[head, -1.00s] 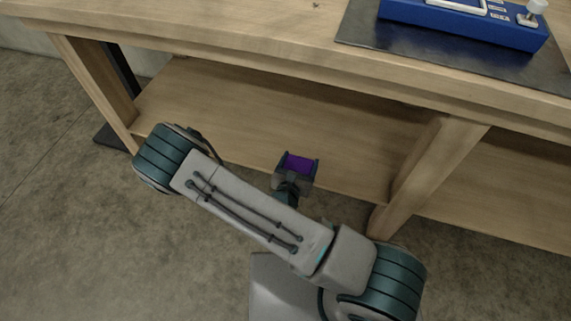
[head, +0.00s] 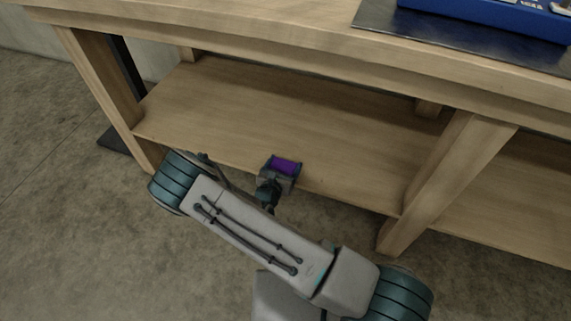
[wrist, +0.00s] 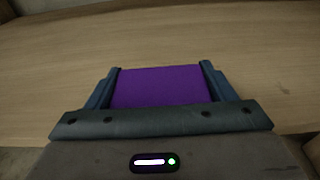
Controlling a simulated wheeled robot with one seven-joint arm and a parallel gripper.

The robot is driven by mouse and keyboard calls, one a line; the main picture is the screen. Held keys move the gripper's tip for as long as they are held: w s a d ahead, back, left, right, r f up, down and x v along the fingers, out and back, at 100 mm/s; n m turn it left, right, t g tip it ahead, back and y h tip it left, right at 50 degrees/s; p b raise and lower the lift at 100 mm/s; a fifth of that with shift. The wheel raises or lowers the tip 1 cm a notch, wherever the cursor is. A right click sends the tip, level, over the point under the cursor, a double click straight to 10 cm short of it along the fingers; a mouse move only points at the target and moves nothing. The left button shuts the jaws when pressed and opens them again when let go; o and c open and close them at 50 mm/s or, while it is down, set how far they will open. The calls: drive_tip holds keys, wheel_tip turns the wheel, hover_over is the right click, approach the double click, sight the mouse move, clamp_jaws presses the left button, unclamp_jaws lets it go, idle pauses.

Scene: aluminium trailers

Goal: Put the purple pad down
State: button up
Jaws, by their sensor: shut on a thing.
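The purple pad (head: 285,165) is between the fingers of my gripper (head: 284,164), near the front edge of the workbench's lower shelf (head: 330,140). In the wrist view the pad (wrist: 160,86) lies flat between the two fingers, with my gripper (wrist: 160,82) shut on its left and right sides. The wooden shelf (wrist: 250,45) fills the view beyond the pad. I cannot tell whether the pad touches the shelf.
The shelf around the pad is bare. A wooden leg (head: 432,180) stands to the right and another leg (head: 108,95) to the left. The bench top (head: 230,25) overhangs the shelf. A blue box (head: 490,18) sits on a dark mat (head: 400,30) on top.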

drive_tip(key=o, duration=0.5)
drive_tip(key=shift+f, duration=0.15)
drive_tip(key=o, duration=0.5)
drive_tip(key=shift+c, duration=0.2)
drive_tip(key=shift+f+b, duration=0.1)
drive_tip(key=shift+b, duration=0.35)
drive_tip(key=p+v, duration=0.5)
drive_tip(key=v, duration=0.8)
drive_tip(key=shift+s+a+f, duration=0.15)
drive_tip(key=shift+s+a, duration=0.1)
drive_tip(key=shift+s, duration=0.15)
